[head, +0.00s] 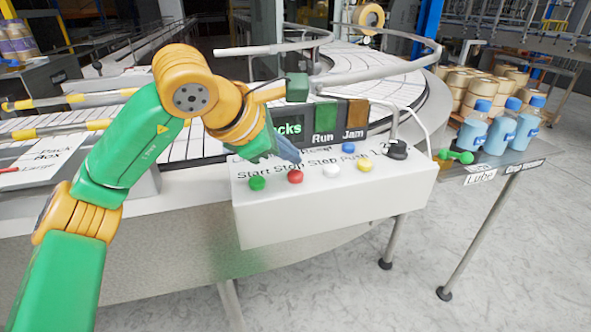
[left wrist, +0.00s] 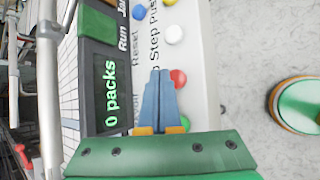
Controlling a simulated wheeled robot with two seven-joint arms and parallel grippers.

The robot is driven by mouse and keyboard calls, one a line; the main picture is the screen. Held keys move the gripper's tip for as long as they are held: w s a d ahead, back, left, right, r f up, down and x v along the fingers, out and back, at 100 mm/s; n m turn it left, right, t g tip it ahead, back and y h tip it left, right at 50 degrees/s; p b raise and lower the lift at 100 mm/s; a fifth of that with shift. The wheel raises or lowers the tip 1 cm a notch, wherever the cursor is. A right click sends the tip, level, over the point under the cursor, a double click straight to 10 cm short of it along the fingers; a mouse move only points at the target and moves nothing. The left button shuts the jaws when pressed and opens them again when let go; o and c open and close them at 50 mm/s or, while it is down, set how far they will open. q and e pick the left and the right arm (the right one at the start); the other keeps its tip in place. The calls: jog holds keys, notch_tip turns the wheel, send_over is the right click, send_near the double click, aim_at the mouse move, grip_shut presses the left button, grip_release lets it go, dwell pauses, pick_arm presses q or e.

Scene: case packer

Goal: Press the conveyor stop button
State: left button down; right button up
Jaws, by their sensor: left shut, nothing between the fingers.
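The control box (head: 335,208) has a row of coloured buttons on its sloped white top. The red button (head: 295,177) sits under the "Stop" label, between a green button (head: 257,183) and a white button (head: 331,171). My left gripper (head: 292,160) is shut and empty, its blue-grey fingertips just behind the red button. In the left wrist view the fingertips (left wrist: 160,75) are beside the red button (left wrist: 178,78); I cannot tell whether they touch it. My right gripper is not in view.
A yellow button (head: 365,166) and a blue button (head: 347,147) are on the same box. The display (left wrist: 110,95) reads "0 packs". Blue bottles (head: 500,132) stand on a side table at right. A curved conveyor rail (head: 375,72) runs behind the box.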

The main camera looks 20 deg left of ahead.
aim_at(289, 176)
pick_arm(q)
notch_tip(289, 176, up, 5)
jog(key=p, duration=0.4)
jog(key=shift+f, duration=0.15)
